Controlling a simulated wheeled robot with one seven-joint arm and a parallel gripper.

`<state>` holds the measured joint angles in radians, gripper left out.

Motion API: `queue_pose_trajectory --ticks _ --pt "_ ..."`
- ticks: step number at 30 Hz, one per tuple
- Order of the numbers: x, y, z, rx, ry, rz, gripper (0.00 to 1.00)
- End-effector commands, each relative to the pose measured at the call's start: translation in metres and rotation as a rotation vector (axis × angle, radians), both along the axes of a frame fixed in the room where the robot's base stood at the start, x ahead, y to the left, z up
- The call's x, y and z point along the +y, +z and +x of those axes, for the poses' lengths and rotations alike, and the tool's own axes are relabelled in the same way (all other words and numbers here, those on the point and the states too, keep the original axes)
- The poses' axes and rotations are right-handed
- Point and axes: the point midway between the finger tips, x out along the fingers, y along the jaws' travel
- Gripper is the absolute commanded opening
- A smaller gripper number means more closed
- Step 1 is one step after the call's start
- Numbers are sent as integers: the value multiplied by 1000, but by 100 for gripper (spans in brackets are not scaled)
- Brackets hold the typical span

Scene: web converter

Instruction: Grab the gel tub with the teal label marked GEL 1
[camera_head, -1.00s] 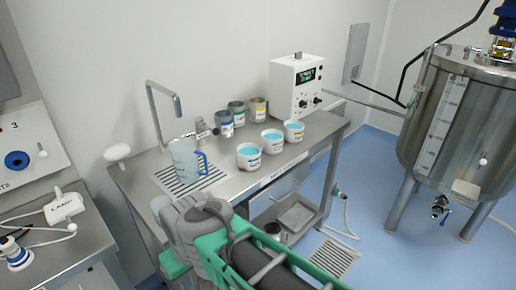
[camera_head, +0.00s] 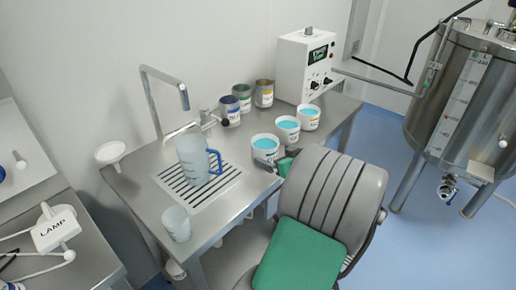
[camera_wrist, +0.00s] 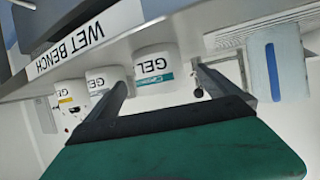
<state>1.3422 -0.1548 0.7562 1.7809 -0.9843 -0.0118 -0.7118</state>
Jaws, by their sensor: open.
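The gel tub with the teal label (camera_wrist: 153,68) stands on the bench, and its lettering is only partly readable as GEL. It is the closest to the jug of three white tubs, seen with blue gel in the head view (camera_head: 265,148). My gripper (camera_wrist: 160,80) is open, its two fingers spread on either side of this tub in the wrist view. The tub lies between or just beyond the fingertips; I cannot tell which. In the head view my arm hides part of the gripper (camera_head: 276,165).
A grey-label tub (camera_head: 287,129) and a yellow-label tub (camera_head: 308,117) stand close beside it. The jug (camera_head: 193,160) with a blue handle is to the left on the drain grille. Several metal cans (camera_head: 242,97) and a control box (camera_head: 306,66) stand behind.

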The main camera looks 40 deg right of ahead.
Motion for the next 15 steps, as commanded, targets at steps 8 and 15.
queue_pose_trajectory --ticks 8,15 --pt "-16 -9 15 -12 -22 -7 100" --pt "-23 -26 50 -10 -25 -7 100"
